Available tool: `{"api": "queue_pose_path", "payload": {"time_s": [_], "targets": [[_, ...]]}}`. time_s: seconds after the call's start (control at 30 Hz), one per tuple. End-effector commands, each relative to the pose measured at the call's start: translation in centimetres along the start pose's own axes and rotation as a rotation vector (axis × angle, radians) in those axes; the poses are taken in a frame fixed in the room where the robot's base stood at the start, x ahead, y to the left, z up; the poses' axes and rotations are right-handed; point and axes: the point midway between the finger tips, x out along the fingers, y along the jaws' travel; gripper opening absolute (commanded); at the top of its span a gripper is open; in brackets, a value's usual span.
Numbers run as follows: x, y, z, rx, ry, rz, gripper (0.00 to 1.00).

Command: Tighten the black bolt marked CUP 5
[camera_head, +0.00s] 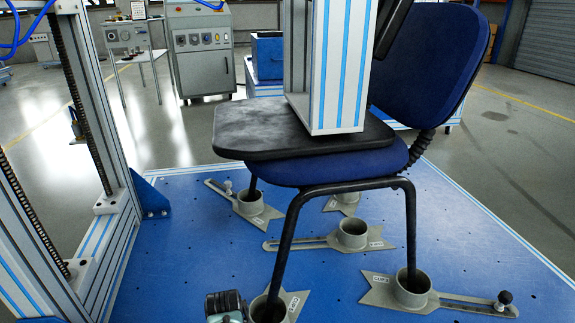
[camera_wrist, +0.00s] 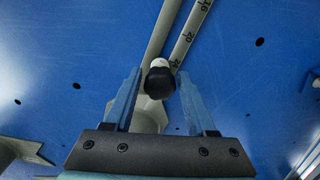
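In the wrist view, a black bolt (camera_wrist: 160,82) with a round knob head stands at a slotted grey arm (camera_wrist: 190,35) with scale numbers. My gripper (camera_wrist: 158,80) is open, with one blue finger on each side of the bolt; I see gaps and no clear grip. In the head view my gripper's body (camera_head: 226,305) is at the bottom edge, left of a front grey cup (camera_head: 267,308); its fingertips are hidden. Another black bolt (camera_head: 504,298) stands on the slotted arm of the right front cup (camera_head: 412,290). The labels are too small to read surely.
A blue office chair (camera_head: 425,60) stands with its black legs in the cups on the blue platform (camera_head: 200,250). A pressing column (camera_head: 330,70) stands on a black pad on the seat. A frame post (camera_head: 75,150) rises at left. A middle cup (camera_head: 352,233) is empty.

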Motion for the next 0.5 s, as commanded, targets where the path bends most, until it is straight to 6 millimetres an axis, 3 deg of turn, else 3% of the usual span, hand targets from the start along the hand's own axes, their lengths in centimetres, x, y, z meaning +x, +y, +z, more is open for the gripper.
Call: {"api": "queue_pose_path", "payload": {"time_s": [0.03,0.3,0.5], "targets": [[0.0,0.0,0.0,0.0,0.0,0.0,0.46],[0.0,-0.01,0.0,0.002,0.0,0.0,0.0],[-0.01,-0.02,-0.01,0.002,0.0,0.0,0.0]]}}
